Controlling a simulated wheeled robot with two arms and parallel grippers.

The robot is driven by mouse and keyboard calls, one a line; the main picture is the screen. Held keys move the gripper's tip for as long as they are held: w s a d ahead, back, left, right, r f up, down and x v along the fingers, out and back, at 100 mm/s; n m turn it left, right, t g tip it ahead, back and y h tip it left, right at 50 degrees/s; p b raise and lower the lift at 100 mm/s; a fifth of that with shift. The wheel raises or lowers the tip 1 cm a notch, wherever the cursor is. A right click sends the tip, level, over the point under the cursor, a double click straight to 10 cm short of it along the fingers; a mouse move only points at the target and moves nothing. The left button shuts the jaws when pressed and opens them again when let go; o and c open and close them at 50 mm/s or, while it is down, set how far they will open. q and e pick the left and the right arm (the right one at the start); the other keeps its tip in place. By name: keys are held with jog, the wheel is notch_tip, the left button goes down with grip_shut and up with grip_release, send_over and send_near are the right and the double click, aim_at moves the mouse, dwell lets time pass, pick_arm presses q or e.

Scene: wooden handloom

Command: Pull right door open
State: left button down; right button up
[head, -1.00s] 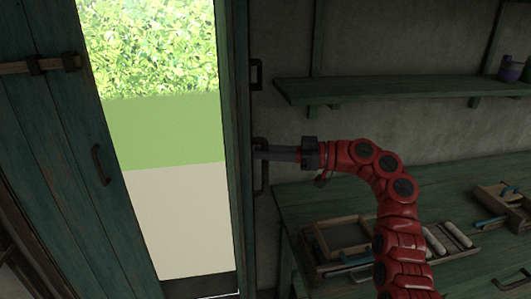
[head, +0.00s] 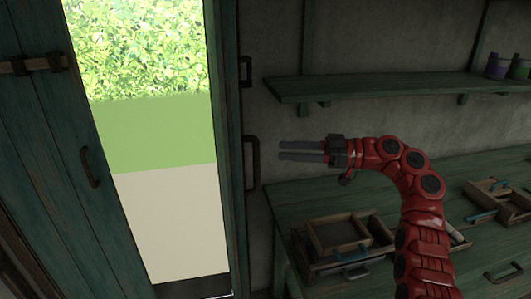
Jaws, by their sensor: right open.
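The right door (head: 226,130) shows nearly edge-on as a narrow dark green upright strip at the right side of the bright doorway. A dark bar handle (head: 252,163) sticks out at its right side. My right gripper (head: 281,151) is open and empty, its two grey fingers pointing left at the handle. The fingertips are a short way right of the handle, with a visible gap between. The left door (head: 75,150) is a teal plank panel with its own dark handle (head: 89,167). My left gripper is out of view.
The doorway between the doors shows pale ground (head: 165,225) and greenery. A green workbench (head: 300,200) with a wooden tray (head: 345,240) lies below my right arm. A wall shelf (head: 390,88) with small pots (head: 497,66) is above it.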

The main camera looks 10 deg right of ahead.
jog(key=v, duration=0.9)
jog(key=shift+d+b, duration=0.2)
jog(key=shift+b, duration=0.25)
jog(key=shift+s, duration=0.1)
